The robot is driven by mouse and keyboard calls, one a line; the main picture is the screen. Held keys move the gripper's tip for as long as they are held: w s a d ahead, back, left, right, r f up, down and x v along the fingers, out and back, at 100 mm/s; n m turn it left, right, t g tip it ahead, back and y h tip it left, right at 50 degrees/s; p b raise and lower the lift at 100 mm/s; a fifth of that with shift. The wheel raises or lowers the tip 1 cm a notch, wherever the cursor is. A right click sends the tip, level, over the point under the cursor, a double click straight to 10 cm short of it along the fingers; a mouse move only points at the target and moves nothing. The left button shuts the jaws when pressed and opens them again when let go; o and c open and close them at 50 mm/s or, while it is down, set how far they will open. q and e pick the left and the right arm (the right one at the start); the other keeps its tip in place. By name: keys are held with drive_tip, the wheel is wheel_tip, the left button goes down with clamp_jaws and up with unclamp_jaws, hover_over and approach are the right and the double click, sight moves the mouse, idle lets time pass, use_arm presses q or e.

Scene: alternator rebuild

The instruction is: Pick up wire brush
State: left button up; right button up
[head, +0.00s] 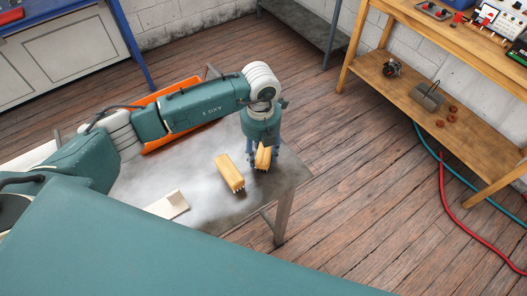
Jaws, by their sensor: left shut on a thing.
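My left gripper (263,149) reaches down over the right end of the grey metal table. It is shut on a wooden-bodied, light-brown piece (263,158) that looks like a wire brush; my fingers hide part of it. I cannot tell whether it touches the tabletop. A second, similar wooden block (229,172), also brush-like with small pale marks at its near end, lies on the table just left of the gripper. My right gripper is not in view.
The grey table (275,184) has its right edge close to my gripper. An orange tray (156,143) lies behind my left arm, and a cream-coloured piece (169,205) lies at the front. A wooden shelf bench (452,125) stands at right, with red and teal hoses on the floor.

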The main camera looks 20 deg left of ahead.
sight(261, 150)
use_arm(q)
drive_tip(key=shift+r, duration=0.1)
drive_tip(key=shift+r+p, duration=0.15)
drive_tip(key=shift+p, duration=0.2)
drive_tip(key=shift+w+r, duration=0.1)
drive_tip(key=shift+r, duration=0.2)
wheel_tip(261, 150, up, 19)
drive_tip(key=b, duration=0.4)
drive_tip(key=shift+r, duration=0.2)
drive_tip(key=o, duration=0.7)
drive_tip(key=c, duration=0.4)
